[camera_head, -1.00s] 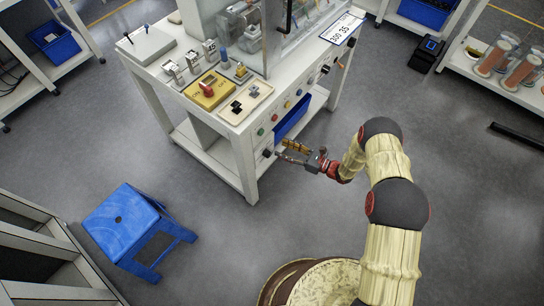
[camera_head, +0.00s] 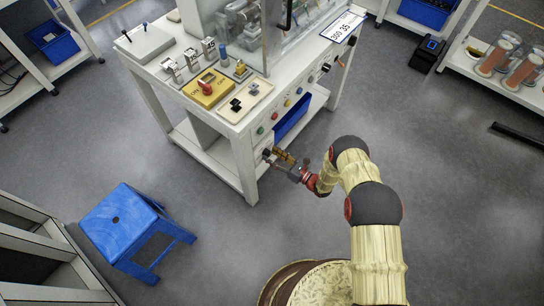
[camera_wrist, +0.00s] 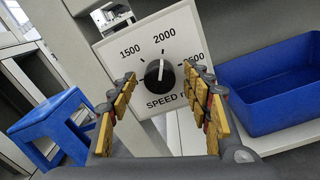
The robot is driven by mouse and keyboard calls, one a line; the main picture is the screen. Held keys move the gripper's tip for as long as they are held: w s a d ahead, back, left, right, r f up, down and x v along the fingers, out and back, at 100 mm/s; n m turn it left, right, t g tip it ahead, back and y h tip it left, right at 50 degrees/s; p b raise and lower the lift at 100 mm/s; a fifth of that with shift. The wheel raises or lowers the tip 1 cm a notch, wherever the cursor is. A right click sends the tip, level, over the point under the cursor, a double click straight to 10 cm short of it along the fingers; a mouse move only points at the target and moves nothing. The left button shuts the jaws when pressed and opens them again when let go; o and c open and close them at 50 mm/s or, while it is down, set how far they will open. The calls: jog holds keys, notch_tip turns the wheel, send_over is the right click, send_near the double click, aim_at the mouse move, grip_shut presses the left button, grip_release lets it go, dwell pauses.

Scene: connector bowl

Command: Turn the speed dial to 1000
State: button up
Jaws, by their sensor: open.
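The speed dial (camera_wrist: 157,74) is a black round knob on a white square plate (camera_wrist: 180,38) in the wrist view. The plate reads 1500, 2000, a partly covered 2500, and SPEED. The knob's white mark points up, close to 2000. No 1000 mark shows. My gripper (camera_wrist: 160,75) is open, with yellow-padded fingers to the left and right of the knob. Whether a finger touches it I cannot tell. In the head view my gripper (camera_head: 277,156) is at the front corner leg of the white workbench, where the dial (camera_head: 267,152) is small and mostly hidden.
A blue bin (camera_wrist: 270,88) is right of the dial on the lower shelf. The workbench (camera_head: 243,150) carries a yellow switch box (camera_head: 207,90) and several buttons along its front. A blue stool (camera_head: 120,220) stands at left. The floor around my arm is clear.

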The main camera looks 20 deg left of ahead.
jog(key=shift+w+a, duration=0.1)
jog(key=shift+a, duration=0.05)
jog(key=shift+c, duration=0.7)
jog(key=c, duration=1)
